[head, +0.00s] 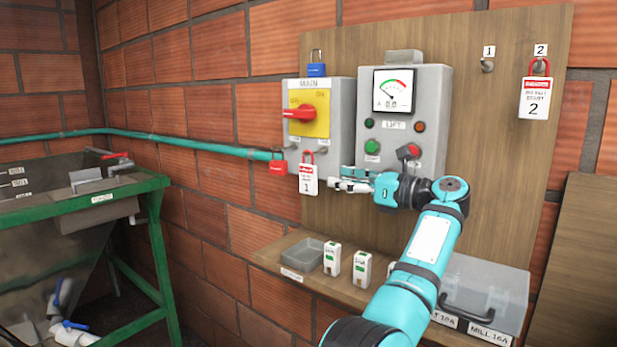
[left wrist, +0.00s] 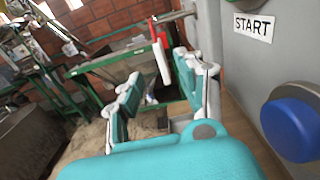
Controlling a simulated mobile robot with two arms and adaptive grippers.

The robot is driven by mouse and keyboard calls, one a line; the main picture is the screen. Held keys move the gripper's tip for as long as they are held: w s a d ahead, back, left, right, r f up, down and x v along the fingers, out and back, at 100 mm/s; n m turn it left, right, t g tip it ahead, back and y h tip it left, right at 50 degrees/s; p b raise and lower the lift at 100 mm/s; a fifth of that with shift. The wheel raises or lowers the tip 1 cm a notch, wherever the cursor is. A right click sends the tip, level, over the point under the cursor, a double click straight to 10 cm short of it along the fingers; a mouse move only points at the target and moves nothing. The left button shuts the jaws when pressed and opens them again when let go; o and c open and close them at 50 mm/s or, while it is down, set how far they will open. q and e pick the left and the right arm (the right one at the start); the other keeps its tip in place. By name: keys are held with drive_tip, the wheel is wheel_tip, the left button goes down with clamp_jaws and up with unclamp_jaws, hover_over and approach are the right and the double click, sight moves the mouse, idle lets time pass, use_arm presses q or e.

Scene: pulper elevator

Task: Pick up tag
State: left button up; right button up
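A similar tag marked 2 (head: 535,97) hangs on the hook labelled 2. My left gripper (head: 346,184) is just right of tag 1. In the left wrist view the fingers of my left gripper (left wrist: 157,70) are spread, with tag 1 (left wrist: 162,62) seen beyond and between the tips, nearer the right finger. I see no grip on it; whether a finger touches it I cannot tell. My right gripper is in neither view.
The LIFT box (head: 430,95) stands close behind my arm; a blue button (left wrist: 292,122) on it is near my wrist. The hook labelled 1 (head: 488,66) is empty. A red padlock (head: 278,166) hangs left of tag 1. A shelf below holds a grey tray (head: 308,254) and small breakers.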

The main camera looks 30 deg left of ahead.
sight(316, 173)
use_arm(q)
drive_tip(key=a, duration=0.4)
drive_tip(key=shift+w+r, duration=0.15)
drive_tip(key=shift+r, duration=0.05)
drive_tip(key=shift+a+p, duration=0.4)
drive_tip(key=shift+a, duration=0.15)
drive_tip(key=a+p, duration=0.1)
drive_tip(key=a, duration=0.2)
drive_tip(key=shift+a, duration=0.25)
drive_tip(key=shift+w+a+f, duration=0.15)
drive_tip(key=shift+a, duration=0.25)
drive_tip(key=shift+d, duration=0.2)
drive_tip(key=c, duration=0.4)
drive_tip(key=shift+a, duration=0.1)
clamp_jaws()
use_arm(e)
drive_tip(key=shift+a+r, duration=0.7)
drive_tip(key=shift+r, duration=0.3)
